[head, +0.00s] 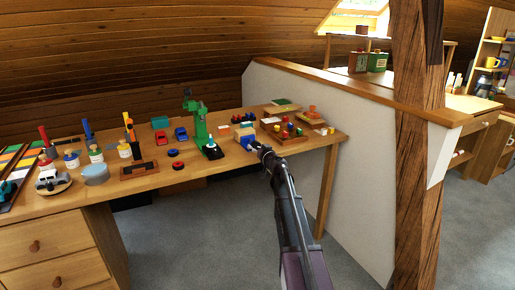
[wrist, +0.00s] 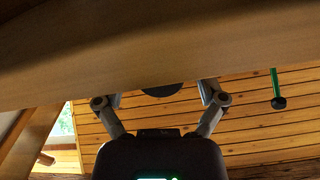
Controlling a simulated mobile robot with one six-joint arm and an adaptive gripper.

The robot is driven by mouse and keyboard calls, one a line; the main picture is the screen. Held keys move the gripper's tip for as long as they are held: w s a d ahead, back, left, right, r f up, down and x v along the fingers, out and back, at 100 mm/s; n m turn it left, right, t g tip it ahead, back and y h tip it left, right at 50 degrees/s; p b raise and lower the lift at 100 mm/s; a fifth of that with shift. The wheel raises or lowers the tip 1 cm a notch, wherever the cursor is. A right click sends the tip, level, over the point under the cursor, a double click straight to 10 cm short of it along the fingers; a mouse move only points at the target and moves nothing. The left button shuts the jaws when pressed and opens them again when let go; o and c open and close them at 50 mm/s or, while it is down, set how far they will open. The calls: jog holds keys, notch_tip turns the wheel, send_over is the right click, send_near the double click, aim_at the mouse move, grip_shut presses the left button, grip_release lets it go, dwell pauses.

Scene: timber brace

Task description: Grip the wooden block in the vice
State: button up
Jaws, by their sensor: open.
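The blue vice (head: 247,141) stands near the front edge of the workbench, right of the green drill press, in the head view. The wooden block (head: 243,131) shows as a small pale brown shape at the vice. My gripper (head: 262,149) is close to the vice on its front right side; whether it touches is too small to tell. In the wrist view my gripper (wrist: 160,97) has its two fingers spread apart. A broad wooden surface fills the top there and hides the fingertips. A dark rounded thing (wrist: 163,90) shows between the fingers; I cannot tell what it is.
The workbench (head: 190,181) holds the green drill press (head: 200,128), red and blue toy cars, a tray (head: 283,132) of small coloured pieces, and pots and tools at left. A white partition (head: 350,160) and timber post (head: 412,150) stand right. Grey floor in front is clear.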

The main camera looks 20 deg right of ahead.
jog(key=c, duration=1.1)
jog(key=shift+c, duration=0.2)
jog(key=shift+m, duration=0.4)
jog(key=shift+m, duration=2.5)
jog(key=o, duration=1.1)
jog(key=shift+o, duration=0.2)
jog(key=shift+n, duration=0.3)
